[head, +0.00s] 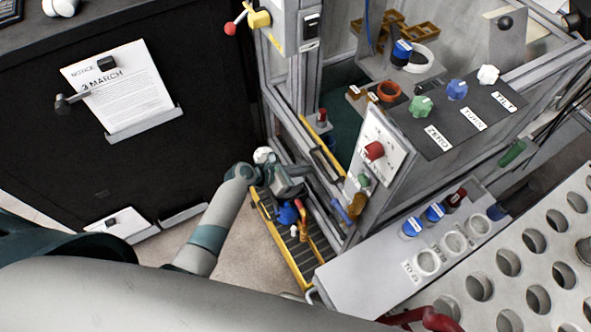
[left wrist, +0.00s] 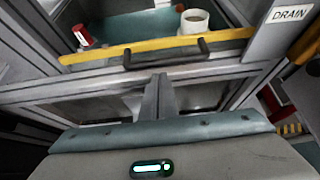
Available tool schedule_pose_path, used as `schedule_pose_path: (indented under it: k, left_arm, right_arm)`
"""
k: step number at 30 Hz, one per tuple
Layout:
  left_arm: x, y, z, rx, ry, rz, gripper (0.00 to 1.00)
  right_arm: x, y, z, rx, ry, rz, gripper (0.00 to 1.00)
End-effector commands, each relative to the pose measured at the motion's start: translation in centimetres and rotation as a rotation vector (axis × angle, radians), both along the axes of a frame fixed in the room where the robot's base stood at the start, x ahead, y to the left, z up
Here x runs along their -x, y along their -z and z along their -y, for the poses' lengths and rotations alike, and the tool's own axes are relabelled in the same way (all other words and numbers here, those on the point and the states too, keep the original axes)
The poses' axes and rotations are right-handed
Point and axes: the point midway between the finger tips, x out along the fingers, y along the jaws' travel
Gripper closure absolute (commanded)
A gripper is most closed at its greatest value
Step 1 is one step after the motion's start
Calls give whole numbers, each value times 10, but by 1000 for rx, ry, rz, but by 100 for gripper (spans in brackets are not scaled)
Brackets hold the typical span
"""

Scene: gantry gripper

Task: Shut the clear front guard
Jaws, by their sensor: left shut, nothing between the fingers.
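The front guard shows as a yellow bar (left wrist: 190,43) with a black handle (left wrist: 165,52) in the left wrist view, across the front of the grey frame. In the head view the yellow bar (head: 321,146) runs slanting down the machine's front. The clear pane itself is hard to make out. My left gripper (head: 300,179) is shut and empty, low at the machine's front, below the bar. In the left wrist view its fingers (left wrist: 158,98) are together, pointing toward the frame under the handle and apart from the handle. My right gripper is not in view.
A red can (left wrist: 83,36) and a white cup (left wrist: 193,20) stand behind the bar. A yellow-edged grate (head: 285,240) lies below. A black cabinet (head: 180,120) stands left; a holed rack (head: 520,255) stands right.

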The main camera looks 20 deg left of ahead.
Motion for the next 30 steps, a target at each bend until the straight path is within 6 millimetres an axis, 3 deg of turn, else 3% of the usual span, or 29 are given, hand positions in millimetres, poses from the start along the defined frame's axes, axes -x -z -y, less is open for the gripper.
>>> schedule_pose_path:
  k: [8, 20, 26, 30]
  left_arm:
    - [-15, 13, 15, 0, 0, 0, 100]
    - [-17, 15, 17, -1, 1, 1, 100]
    - [-22, 8, 17, -1, 0, 1, 100]
    - [-35, -7, 17, 0, 0, 2, 100]
  right_arm:
    - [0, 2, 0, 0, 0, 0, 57]
    - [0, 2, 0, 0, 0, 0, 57]
    - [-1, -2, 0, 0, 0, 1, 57]
    - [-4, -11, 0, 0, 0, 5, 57]
